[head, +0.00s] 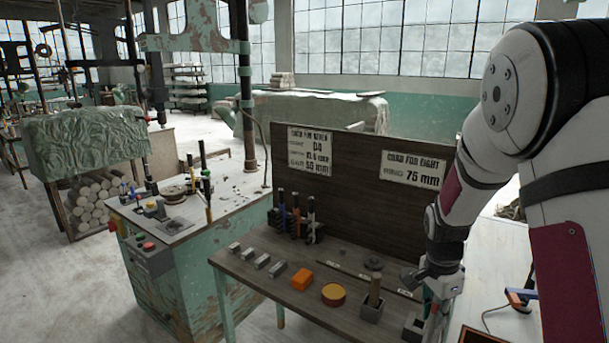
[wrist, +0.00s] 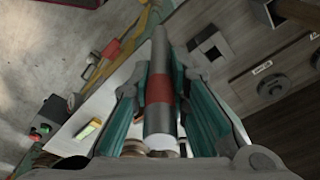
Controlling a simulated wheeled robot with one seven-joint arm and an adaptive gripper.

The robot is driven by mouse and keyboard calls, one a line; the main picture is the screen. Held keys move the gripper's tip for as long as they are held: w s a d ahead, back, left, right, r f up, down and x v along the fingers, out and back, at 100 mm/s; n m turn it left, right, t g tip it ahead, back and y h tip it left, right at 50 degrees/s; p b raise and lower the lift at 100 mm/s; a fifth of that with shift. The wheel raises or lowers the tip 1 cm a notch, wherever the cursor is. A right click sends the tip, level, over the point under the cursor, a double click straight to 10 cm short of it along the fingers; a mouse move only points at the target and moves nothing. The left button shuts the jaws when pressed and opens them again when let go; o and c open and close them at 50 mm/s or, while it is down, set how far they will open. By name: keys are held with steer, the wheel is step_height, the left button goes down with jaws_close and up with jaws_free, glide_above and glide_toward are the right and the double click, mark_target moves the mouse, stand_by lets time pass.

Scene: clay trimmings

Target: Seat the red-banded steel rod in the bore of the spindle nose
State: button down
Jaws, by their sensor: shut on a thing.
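My gripper (head: 436,300) is at the right end of the dark workbench in the head view, pointing down. In the wrist view, its teal fingers (wrist: 162,88) are shut on a steel rod with a red band (wrist: 160,118). The fingers close around the rod near the band, and both rod ends stick out past them. The rod is not clearly visible in the head view, where my arm and gripper cover that area. I cannot clearly pick out the spindle nose or its bore in either view.
A grey block with a dark opening (head: 413,326) stands close left of my gripper. A rack of tools (head: 296,225) stands behind. A teal machine (head: 195,270) stands left.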

steer(key=w+a+r+n+t+y, duration=0.15)
steer(key=w+a+n, duration=0.45)
steer(key=a+n, duration=0.65)
steer(key=s+d+f+n, duration=0.2)
steer(key=s+f+n, duration=0.1)
steer(key=s+f, duration=0.1)
steer(key=shift+d+f, duration=0.25)
steer(key=shift+f, duration=0.3)
